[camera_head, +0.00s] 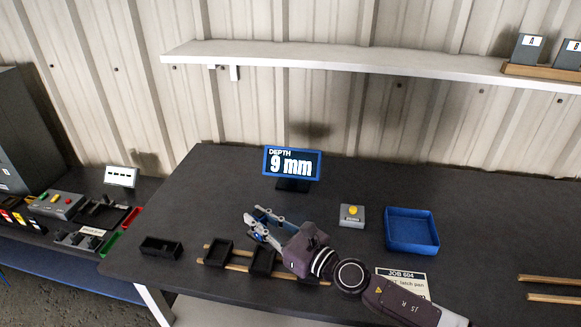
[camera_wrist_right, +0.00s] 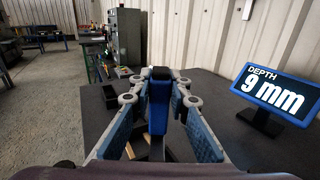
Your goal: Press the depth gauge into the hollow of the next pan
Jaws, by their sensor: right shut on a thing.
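My right gripper (camera_head: 262,224) is shut on the depth gauge (camera_wrist_right: 158,105), a blue upright piece with a black top, seen between the fingers in the right wrist view. In the head view the fingers mostly hide the gauge. Small black open pans stand in a row on wooden rails: one at the left (camera_head: 218,252) and one beside it (camera_head: 262,262). The gripper is above and behind these pans; my arm hides the row's right part. I cannot tell whether the gauge touches a pan. The blue display (camera_head: 291,164) reads "DEPTH 9 mm". My left gripper is not in view.
A black box (camera_head: 160,247) stands left of the rails. A grey block with a yellow button (camera_head: 351,215) and an empty blue tray (camera_head: 411,231) are to the right. A "JOB 604" card (camera_head: 405,278) lies partly under my arm. The table's back right is clear.

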